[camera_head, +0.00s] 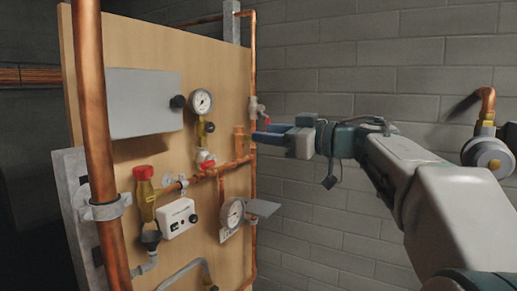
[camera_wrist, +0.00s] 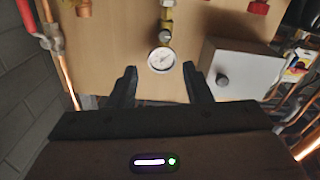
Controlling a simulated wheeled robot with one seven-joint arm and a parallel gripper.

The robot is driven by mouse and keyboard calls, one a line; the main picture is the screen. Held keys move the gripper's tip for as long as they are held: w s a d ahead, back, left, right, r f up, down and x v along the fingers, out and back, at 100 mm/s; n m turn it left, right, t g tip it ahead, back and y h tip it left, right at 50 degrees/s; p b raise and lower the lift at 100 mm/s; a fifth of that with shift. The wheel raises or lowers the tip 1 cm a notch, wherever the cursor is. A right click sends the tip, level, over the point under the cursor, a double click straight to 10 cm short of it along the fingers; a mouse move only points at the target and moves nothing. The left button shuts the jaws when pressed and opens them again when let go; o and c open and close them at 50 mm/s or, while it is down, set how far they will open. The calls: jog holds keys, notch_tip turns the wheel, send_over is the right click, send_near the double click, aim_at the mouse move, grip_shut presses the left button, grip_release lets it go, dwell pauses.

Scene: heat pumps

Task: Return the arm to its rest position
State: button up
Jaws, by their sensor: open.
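My gripper (camera_head: 272,133) is held out in front of the right part of a wooden panel (camera_head: 222,75) in the head view, with the arm reaching in from the right. In the wrist view my gripper (camera_wrist: 160,80) shows two dark fingers spread apart with nothing between them. A round white gauge (camera_wrist: 161,60) appears beyond the fingertips, on the panel. The same kind of gauge (camera_head: 202,101) sits on the upper panel in the head view. Whether the fingers touch the panel's fittings cannot be told.
A thick copper pipe (camera_head: 91,130) stands at the left front. The panel carries a grey box (camera_head: 143,102), a red-capped valve (camera_head: 144,190), a white control box (camera_head: 178,218) and a lower gauge (camera_head: 232,212). A copper elbow with a valve (camera_head: 486,150) is on the right. A brick wall (camera_head: 340,70) lies behind.

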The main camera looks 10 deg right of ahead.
jog(key=w+d+f+m+t+h+b, duration=0.1)
jog(key=d+f+m+t+h, duration=0.1)
jog(key=d+m+t+h, duration=0.55)
jog(key=s+d+f+m+g+h, duration=0.25)
jog(key=f+h, duration=0.25)
jog(key=f, duration=0.3)
jog(key=s+d+f+m+g+h, duration=0.1)
jog(key=s+f+m+g+h, duration=0.2)
jog(key=f, duration=0.4)
jog(key=s+a+f+g+b, duration=0.1)
jog(key=s+a+f+g, duration=0.2)
jog(key=s+f, duration=0.7)
jog(key=s+a+f+g+y, duration=0.1)
jog(key=s+a+f+g, duration=0.3)
jog(key=s+f, duration=0.6)
notch_tip(320, 180, down, 3)
jog(key=g, duration=0.2)
jog(key=shift+s+n+g+b, duration=0.2)
jog(key=shift+n+g+b, duration=0.1)
jog(key=shift+n+b, duration=0.1)
jog(key=shift+f, duration=0.1)
jog(key=shift+c, duration=0.4)
